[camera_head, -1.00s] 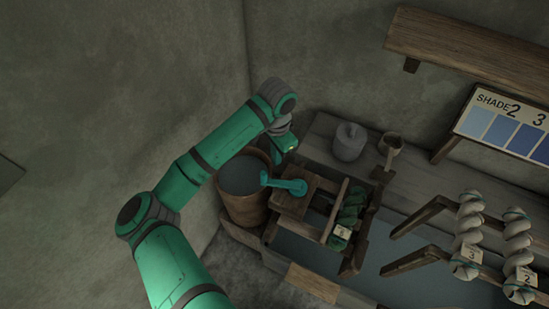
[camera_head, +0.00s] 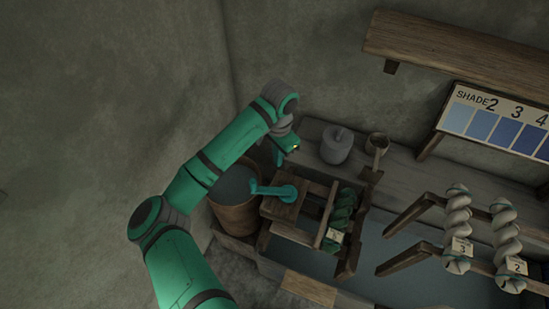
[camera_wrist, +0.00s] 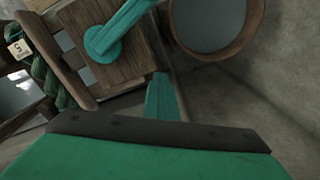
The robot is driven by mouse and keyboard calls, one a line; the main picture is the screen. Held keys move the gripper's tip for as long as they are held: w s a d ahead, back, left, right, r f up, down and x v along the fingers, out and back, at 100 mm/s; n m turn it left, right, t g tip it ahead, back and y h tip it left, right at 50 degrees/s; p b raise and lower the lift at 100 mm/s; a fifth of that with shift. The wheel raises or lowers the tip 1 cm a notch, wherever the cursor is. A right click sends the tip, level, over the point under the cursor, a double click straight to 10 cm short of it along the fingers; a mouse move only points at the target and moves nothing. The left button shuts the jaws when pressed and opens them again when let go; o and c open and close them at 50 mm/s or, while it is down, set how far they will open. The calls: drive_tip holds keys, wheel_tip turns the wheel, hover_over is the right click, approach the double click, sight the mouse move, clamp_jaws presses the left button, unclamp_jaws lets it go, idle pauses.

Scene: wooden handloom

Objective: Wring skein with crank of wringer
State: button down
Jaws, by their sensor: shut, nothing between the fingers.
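The wringer (camera_head: 283,207) is a wooden frame over the vat. Its teal crank (camera_head: 275,191) lies across the block at its left end, with one end reaching toward the barrel. The crank also shows large at the top of the wrist view (camera_wrist: 125,30). A dark green twisted skein (camera_head: 341,212) with a small tag is on the wringer's right part; it shows at the left edge of the wrist view (camera_wrist: 45,72). My gripper (camera_head: 278,156) is above and behind the crank, apart from it. In the wrist view its teal fingers (camera_wrist: 161,97) are together and empty.
A wooden barrel of liquid (camera_head: 236,212) stands left of the wringer, near the wall. A grey lidded pot (camera_head: 337,147) and a small cup (camera_head: 377,143) sit on the ledge behind. Pale tagged skeins (camera_head: 457,230) hang on pegs at right, below a shade chart (camera_head: 497,125).

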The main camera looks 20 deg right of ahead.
sight(326, 140)
drive_tip(key=d, duration=0.1)
drive_tip(key=s+d, duration=0.1)
drive_tip(key=d, duration=0.2)
drive_tip(key=shift+s+d, duration=0.2)
drive_tip(key=shift+s, duration=0.1)
idle(0.5)
drive_tip(key=shift+w, duration=0.1)
drive_tip(key=shift+w+d, duration=0.65)
drive_tip(key=shift+w, duration=0.3)
drive_tip(key=shift+w+d, duration=0.35)
drive_tip(key=shift+d, duration=1.9)
drive_tip(key=shift+w+d, duration=0.35)
drive_tip(key=shift+d, duration=1.95)
drive_tip(key=shift+w+d, duration=0.35)
drive_tip(key=shift+d, duration=1.9)
